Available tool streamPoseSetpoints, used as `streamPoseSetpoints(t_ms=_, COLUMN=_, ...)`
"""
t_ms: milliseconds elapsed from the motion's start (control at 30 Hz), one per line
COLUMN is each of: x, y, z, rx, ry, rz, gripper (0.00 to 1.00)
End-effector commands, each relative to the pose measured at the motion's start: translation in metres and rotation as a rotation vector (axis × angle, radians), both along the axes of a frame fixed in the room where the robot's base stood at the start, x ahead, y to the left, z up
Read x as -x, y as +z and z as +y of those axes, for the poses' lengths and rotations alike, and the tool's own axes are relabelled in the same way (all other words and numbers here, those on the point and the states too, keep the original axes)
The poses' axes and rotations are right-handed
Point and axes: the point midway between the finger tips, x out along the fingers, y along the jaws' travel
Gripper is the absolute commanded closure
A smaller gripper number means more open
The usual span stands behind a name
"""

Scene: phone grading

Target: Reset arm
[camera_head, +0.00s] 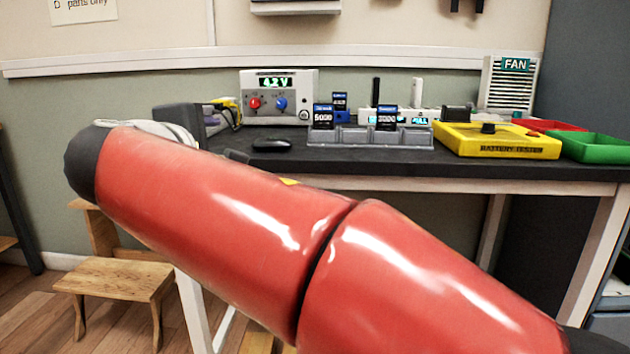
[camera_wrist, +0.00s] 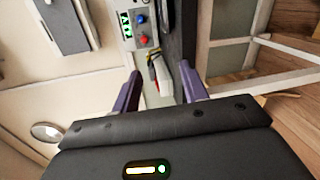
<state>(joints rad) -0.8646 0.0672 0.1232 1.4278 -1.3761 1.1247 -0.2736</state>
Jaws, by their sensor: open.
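My gripper (camera_wrist: 162,90) shows in the wrist view, with its two purple fingers apart and nothing between them. Beyond the fingers, the wrist view shows the bench side-on, with the power supply (camera_wrist: 138,22) and a yellow and red item (camera_wrist: 156,75) at some distance. The power supply (camera_head: 279,97) reads 4.2 V at the back of the dark bench (camera_head: 400,165).
A grey rack (camera_head: 352,137) holds blue-labelled batteries. A yellow battery tester (camera_head: 495,142), a green tray (camera_head: 597,148), a red tray (camera_head: 553,126) and a fan (camera_head: 508,85) stand to the right. A black mouse (camera_head: 272,145) lies in front. A wooden stool (camera_head: 115,278) stands at lower left.

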Motion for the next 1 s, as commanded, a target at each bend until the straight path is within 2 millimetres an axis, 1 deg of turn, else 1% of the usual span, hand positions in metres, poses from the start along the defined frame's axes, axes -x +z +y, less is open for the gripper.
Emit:
streamPoseSetpoints(t_ms=33, x=-0.001, y=-0.004, z=-0.011, rx=-0.012, ry=-0.015, rz=0.018, gripper=0.56)
streamPoseSetpoints(t_ms=167, x=-0.004, y=-0.019, z=-0.040, rx=-0.053, ry=-0.054, rz=0.072, gripper=0.56)
streamPoseSetpoints(t_ms=267, x=-0.003, y=-0.034, z=-0.068, rx=-0.103, ry=-0.095, rz=0.127, gripper=0.56)
streamPoseSetpoints(t_ms=367, x=0.000, y=-0.053, z=-0.102, rx=-0.164, ry=-0.146, rz=0.191, gripper=0.56)
streamPoseSetpoints(t_ms=467, x=0.009, y=-0.078, z=-0.142, rx=-0.251, ry=-0.216, rz=0.266, gripper=0.56)
streamPoseSetpoints(t_ms=567, x=0.030, y=-0.114, z=-0.193, rx=-0.386, ry=-0.317, rz=0.358, gripper=0.56)
streamPoseSetpoints(t_ms=600, x=0.042, y=-0.131, z=-0.215, rx=-0.456, ry=-0.367, rz=0.399, gripper=0.56)
streamPoseSetpoints(t_ms=667, x=0.064, y=-0.157, z=-0.244, rx=-0.571, ry=-0.445, rz=0.453, gripper=0.56)
streamPoseSetpoints(t_ms=700, x=0.079, y=-0.174, z=-0.259, rx=-0.649, ry=-0.494, rz=0.484, gripper=0.56)
streamPoseSetpoints(t_ms=767, x=0.100, y=-0.196, z=-0.277, rx=-0.762, ry=-0.563, rz=0.521, gripper=0.56)
streamPoseSetpoints(t_ms=800, x=0.114, y=-0.211, z=-0.286, rx=-0.833, ry=-0.605, rz=0.542, gripper=0.56)
streamPoseSetpoints(t_ms=833, x=0.124, y=-0.221, z=-0.292, rx=-0.886, ry=-0.635, rz=0.552, gripper=0.56)
streamPoseSetpoints(t_ms=900, x=0.146, y=-0.242, z=-0.302, rx=-1.005, ry=-0.700, rz=0.575, gripper=0.56)
streamPoseSetpoints(t_ms=1000, x=0.174, y=-0.270, z=-0.311, rx=-1.175, ry=-0.787, rz=0.593, gripper=0.56)
